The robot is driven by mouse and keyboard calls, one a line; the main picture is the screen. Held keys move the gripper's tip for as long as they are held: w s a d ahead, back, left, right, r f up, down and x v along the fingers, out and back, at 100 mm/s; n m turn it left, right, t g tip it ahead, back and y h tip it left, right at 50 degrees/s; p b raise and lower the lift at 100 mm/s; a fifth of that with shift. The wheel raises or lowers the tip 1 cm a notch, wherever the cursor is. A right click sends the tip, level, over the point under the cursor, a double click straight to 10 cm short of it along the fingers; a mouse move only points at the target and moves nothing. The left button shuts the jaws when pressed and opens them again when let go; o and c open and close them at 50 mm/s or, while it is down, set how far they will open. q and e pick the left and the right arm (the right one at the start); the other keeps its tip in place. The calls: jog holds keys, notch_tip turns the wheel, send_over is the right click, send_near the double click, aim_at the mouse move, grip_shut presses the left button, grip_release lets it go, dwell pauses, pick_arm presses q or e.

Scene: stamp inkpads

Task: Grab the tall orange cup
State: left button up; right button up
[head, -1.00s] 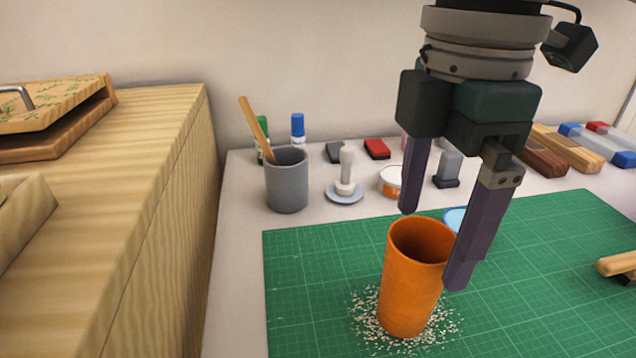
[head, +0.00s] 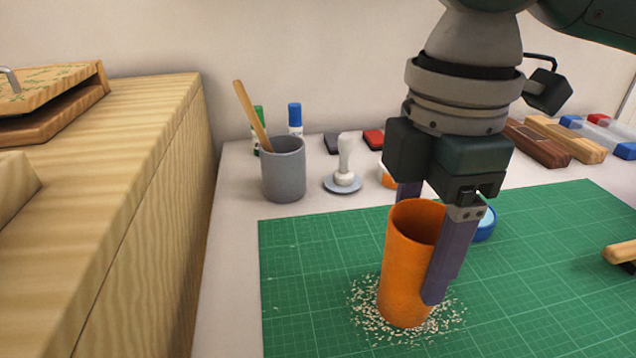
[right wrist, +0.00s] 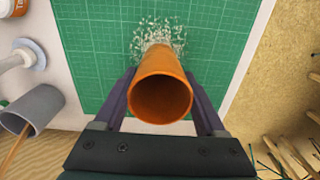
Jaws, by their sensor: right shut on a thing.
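The tall orange cup (head: 402,275) stands upright on the green cutting mat (head: 300,265), amid scattered pale crumbs (head: 366,300). My right gripper (head: 420,245) has come down over it from above, with one finger against its near right side and the other mostly hidden behind it. In the right wrist view the cup (right wrist: 160,90) lies between the two fingers (right wrist: 160,105), its open mouth facing the camera. The right gripper is shut on the cup. My left gripper is not in view.
A blue round container (head: 484,224) is just behind the gripper. A wooden cabinet (head: 150,190) borders the left. The mat's front left is clear.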

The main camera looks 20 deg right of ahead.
jog(key=c, duration=0.6)
jog(key=shift+c, duration=0.2)
